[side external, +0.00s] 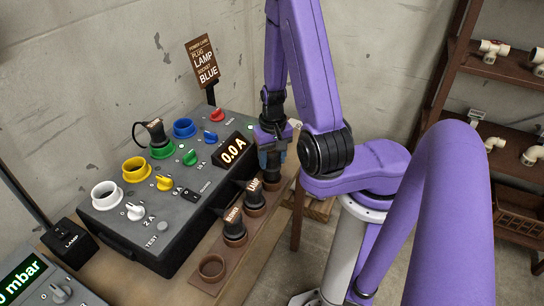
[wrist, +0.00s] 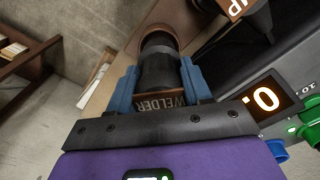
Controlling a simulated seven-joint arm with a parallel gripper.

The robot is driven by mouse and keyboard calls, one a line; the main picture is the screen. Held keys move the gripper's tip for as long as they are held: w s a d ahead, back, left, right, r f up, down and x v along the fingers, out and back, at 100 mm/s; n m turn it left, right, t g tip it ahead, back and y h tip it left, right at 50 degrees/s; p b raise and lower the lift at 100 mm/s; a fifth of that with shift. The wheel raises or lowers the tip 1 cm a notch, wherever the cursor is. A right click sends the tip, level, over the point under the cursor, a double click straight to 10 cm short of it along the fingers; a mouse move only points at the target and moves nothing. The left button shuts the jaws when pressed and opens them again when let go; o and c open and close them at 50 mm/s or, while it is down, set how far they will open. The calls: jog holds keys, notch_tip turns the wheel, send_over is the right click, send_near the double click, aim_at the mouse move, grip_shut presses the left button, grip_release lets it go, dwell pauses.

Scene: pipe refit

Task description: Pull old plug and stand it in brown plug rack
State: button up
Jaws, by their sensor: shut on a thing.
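My gripper (side external: 272,155) is at the far end of the brown plug rack (side external: 242,262). In the wrist view its blue fingers (wrist: 160,85) are shut on a black plug marked WELDER (wrist: 158,70). The plug's lower end is at a round brown cup of the rack (wrist: 158,33); I cannot tell how deep it sits. A LAMP plug (side external: 256,193) and another labelled black plug (side external: 234,224) stand in the neighbouring cups. The nearest cup (side external: 212,267) is empty. Another black plug (side external: 154,132) is in the green socket (side external: 162,150) of the grey panel.
The grey panel (side external: 150,240) has blue (side external: 184,128), yellow (side external: 135,168) and white (side external: 105,194) sockets, all empty. Its display (side external: 233,151) reads 0.0 A. A card (side external: 203,62) behind reads plug LAMP, socket BLUE. A shelf of pipe fittings (side external: 500,75) stands at right.

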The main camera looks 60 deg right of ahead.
aim_at(272, 167)
jog(key=shift+f, duration=1.85)
dwell(1.6)
jog(key=o, duration=1.6)
jog(key=shift+o, duration=0.2)
jog(key=shift+r, duration=0.15)
jog(key=shift+r, duration=3.65)
jog(key=shift+w, duration=0.15)
